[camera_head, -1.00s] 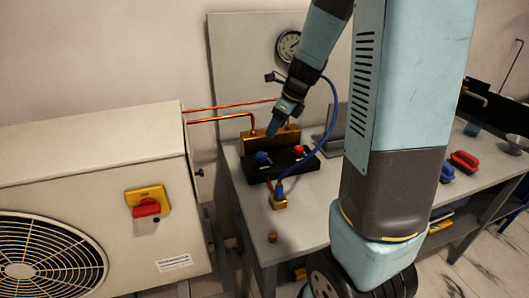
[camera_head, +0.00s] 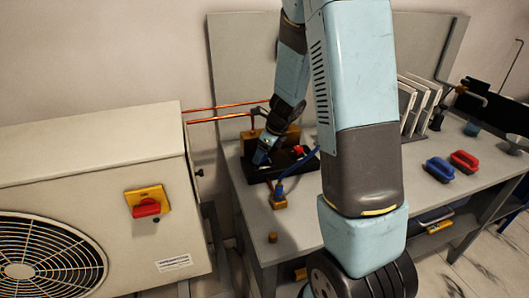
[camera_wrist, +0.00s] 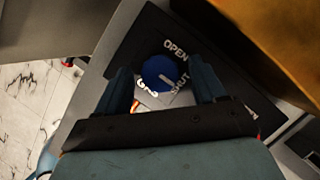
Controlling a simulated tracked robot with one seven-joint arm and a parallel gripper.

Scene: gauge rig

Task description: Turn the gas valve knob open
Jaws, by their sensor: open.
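The blue gas valve knob (camera_wrist: 158,71) sits on a black panel (camera_wrist: 132,55) lettered OPEN, SHUT and GAS. A pale pointer mark on the knob faces toward the SHUT lettering. My gripper (camera_wrist: 163,84) is open, with one finger on either side of the knob; I cannot tell whether either finger touches it. In the head view my gripper (camera_head: 262,152) is down at the left part of the black manifold (camera_head: 250,174) and hides the blue knob there. The red knob (camera_head: 298,151) shows to its right.
A brass block (camera_head: 292,131) stands behind the manifold, and a blue hose (camera_head: 297,168) runs in front to a brass fitting (camera_head: 278,199). The outdoor unit (camera_head: 90,165) stands left of the bench. Blue (camera_head: 439,168) and red (camera_head: 464,161) handled items lie right.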

